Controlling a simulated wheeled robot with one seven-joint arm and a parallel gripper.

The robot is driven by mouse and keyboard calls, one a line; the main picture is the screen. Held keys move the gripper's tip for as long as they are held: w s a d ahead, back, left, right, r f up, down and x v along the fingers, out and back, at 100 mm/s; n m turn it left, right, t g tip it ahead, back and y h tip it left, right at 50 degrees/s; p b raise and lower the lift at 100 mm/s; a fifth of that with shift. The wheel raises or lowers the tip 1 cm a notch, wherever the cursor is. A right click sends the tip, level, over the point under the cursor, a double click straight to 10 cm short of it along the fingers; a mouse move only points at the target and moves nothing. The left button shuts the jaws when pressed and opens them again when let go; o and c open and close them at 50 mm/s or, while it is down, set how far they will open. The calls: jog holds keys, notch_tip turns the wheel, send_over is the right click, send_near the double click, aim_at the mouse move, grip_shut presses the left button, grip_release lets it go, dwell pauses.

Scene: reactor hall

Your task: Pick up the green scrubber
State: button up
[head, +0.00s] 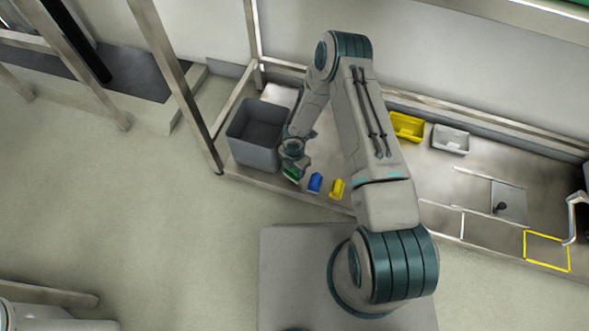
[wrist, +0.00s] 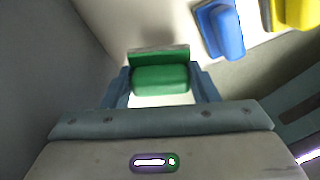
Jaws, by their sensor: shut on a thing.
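The green scrubber (wrist: 160,78) is between the two fingers of my gripper (wrist: 162,88) in the wrist view, and the gripper is shut on it. In the head view the green scrubber (head: 291,174) shows as a small green patch under my gripper (head: 292,166), partly hidden by it. It is near the front edge of the bench, just right of the grey bin. I cannot tell whether it touches the bench top.
A deep grey bin (head: 255,133) stands left of my gripper. A blue scrubber (head: 315,183) and a yellow one (head: 337,188) lie to the right. A yellow tray (head: 407,127) and a pale tray (head: 450,140) sit at the back. A sink (head: 508,203) is further right.

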jog(key=s+d+r+p, duration=0.1)
jog(key=d+r+p, duration=0.1)
jog(key=d+r, duration=0.5)
jog(key=d, duration=0.4)
jog(key=shift+s+d+r+p, duration=0.25)
jog(key=shift+s+p, duration=0.05)
jog(key=shift+s, duration=0.1)
jog(key=o, duration=0.3)
jog(key=shift+c, duration=0.5)
